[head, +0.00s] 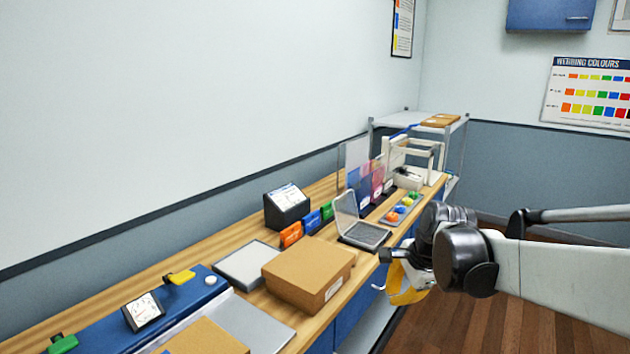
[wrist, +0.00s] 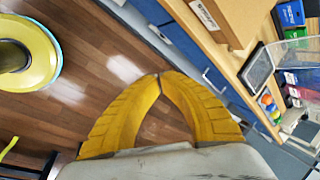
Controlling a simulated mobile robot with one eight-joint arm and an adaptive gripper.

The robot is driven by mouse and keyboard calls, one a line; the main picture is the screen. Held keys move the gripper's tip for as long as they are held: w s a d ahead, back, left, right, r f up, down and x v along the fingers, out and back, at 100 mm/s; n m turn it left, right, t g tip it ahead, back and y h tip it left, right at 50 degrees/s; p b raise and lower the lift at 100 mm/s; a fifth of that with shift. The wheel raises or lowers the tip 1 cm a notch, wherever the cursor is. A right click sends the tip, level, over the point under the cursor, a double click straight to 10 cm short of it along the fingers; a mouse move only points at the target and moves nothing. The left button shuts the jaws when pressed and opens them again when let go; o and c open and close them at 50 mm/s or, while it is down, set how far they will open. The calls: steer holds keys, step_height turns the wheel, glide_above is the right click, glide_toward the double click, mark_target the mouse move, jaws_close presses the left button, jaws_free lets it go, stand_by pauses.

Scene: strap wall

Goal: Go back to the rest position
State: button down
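My gripper (wrist: 160,76) has two yellow fingers that meet at their tips in the wrist view, with nothing between them. In the head view my gripper (head: 404,297) hangs at the front edge of the wooden counter (head: 238,237), low and to the right of the cardboard box, over the floor side. My arm reaches in from the right, and its dark joint covers part of the gripper. The wrist view looks down past the fingers onto the brown wood floor (wrist: 120,70).
Blue cabinets (wrist: 190,50) stand below.

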steer(key=s+r+n+t+h, duration=0.1)
steer(key=s+n+t, duration=0.1)
steer(key=s+n, duration=1.3)
steer(key=s, duration=0.8)
steer(key=shift+d+r+t+h, duration=0.2)
steer(key=shift+d+t+h, duration=0.1)
steer(key=shift+d+h, duration=0.1)
